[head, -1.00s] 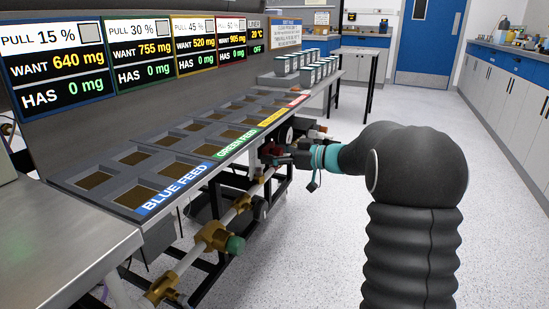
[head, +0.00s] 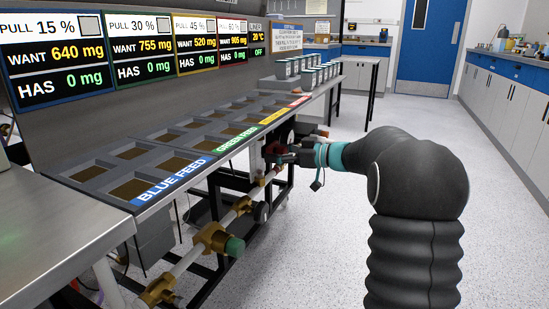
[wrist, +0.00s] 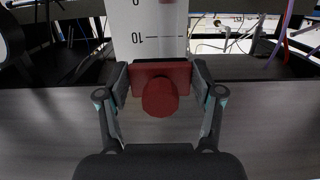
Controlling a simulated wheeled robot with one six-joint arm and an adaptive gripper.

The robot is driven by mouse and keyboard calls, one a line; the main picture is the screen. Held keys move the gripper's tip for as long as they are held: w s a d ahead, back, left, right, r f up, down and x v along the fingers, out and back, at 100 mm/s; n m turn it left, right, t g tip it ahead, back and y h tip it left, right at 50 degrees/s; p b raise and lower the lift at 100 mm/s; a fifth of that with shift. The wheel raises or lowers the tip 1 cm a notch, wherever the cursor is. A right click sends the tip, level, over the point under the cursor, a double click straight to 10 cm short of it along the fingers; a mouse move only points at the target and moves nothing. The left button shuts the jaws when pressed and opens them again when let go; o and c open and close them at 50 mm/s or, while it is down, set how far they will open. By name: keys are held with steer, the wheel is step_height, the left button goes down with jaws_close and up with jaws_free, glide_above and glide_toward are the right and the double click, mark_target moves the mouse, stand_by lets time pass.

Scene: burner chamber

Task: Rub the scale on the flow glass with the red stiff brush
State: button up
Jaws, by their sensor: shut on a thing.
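The red brush (wrist: 160,85) is held between the two fingers of my gripper (wrist: 160,92) in the wrist view, its round red knob facing the camera. Its bristles are hidden. Just beyond it stands a white strip (wrist: 148,25) with black marks and a "10", which looks like the flow glass's marked plate. I cannot tell whether the brush touches it. No scale deposit can be made out. In the head view my gripper (head: 281,153) is small and low beside the feed bench's front edge, with the red of the brush (head: 270,150) at its tip.
The feed bench (head: 190,168) with several square wells runs along the left. A pipe with brass fittings (head: 212,238) and a green cap runs under its front. A steel table (head: 60,235) stands at near left. The floor (head: 420,130) to the right is open.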

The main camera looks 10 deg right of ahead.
steer(key=shift+w+d, duration=0.25)
steer(key=shift+d, duration=0.05)
steer(key=shift+s+a, duration=1.15)
steer(key=shift+s, duration=0.05)
steer(key=shift+w+d, duration=0.1)
steer(key=shift+w, duration=0.1)
steer(key=shift+c, duration=0.8)
steer(key=shift+w+d, duration=1)
steer(key=shift+s+a, duration=1.1)
steer(key=shift+a, duration=0.05)
steer(key=shift+w, duration=0.1)
steer(key=shift+w+d, duration=1.05)
steer(key=shift+w, duration=0.05)
